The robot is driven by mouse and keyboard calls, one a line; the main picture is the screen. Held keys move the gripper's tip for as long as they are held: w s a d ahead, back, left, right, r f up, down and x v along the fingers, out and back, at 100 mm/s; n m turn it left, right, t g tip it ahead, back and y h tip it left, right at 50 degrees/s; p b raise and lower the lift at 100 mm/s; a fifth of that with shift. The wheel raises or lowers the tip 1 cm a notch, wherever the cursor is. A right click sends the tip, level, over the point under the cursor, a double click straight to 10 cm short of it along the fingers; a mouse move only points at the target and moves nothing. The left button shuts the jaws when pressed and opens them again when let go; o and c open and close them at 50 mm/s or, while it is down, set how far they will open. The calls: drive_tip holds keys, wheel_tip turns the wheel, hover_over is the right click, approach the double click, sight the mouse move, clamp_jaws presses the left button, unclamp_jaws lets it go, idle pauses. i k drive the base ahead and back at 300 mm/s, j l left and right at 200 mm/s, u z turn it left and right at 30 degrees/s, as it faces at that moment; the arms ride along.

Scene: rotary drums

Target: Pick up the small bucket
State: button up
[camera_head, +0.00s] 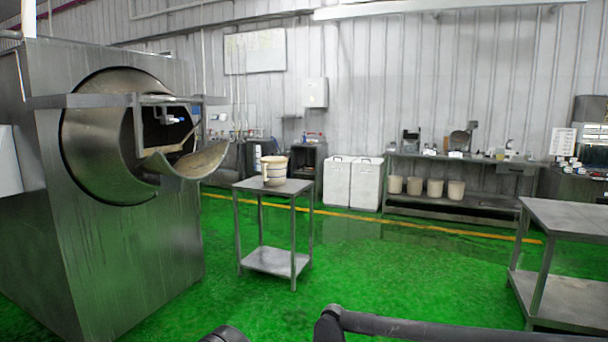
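A small cream bucket (274,170) stands upright on top of a small metal table (292,187), left of the middle of the view. The table has a lower shelf that looks bare. Dark parts of my arm (440,325) cross the bottom edge of the view, well short of the table. My gripper cannot be made out in this view.
A large steel rotary drum machine (110,210) with a chute (187,160) stands at the left, close to the table. Another metal table (570,216) is at the right. Several similar buckets (435,188) sit on a low shelf at the back. Green floor (400,275) between is clear.

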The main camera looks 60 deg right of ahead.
sight(274, 168)
drive_tip(key=i+l+z, duration=0.15)
drive_tip(key=l+z, duration=0.15)
drive_tip(key=i+l+z, duration=0.25)
drive_tip(key=l, duration=0.2)
drive_tip(key=i+l+z, duration=0.4)
drive_tip(key=i+l, duration=0.65)
drive_tip(key=i+l+z, duration=0.1)
drive_tip(key=i+l, duration=0.6)
drive_tip(key=i+l+z, duration=0.1)
drive_tip(key=i+l, duration=0.5)
drive_tip(key=i, duration=0.2)
drive_tip(key=j, duration=1.4)
drive_tip(key=i+j, duration=0.15)
drive_tip(key=j, duration=2.7)
drive_tip(key=i+j, duration=0.15)
drive_tip(key=j, duration=2.65)
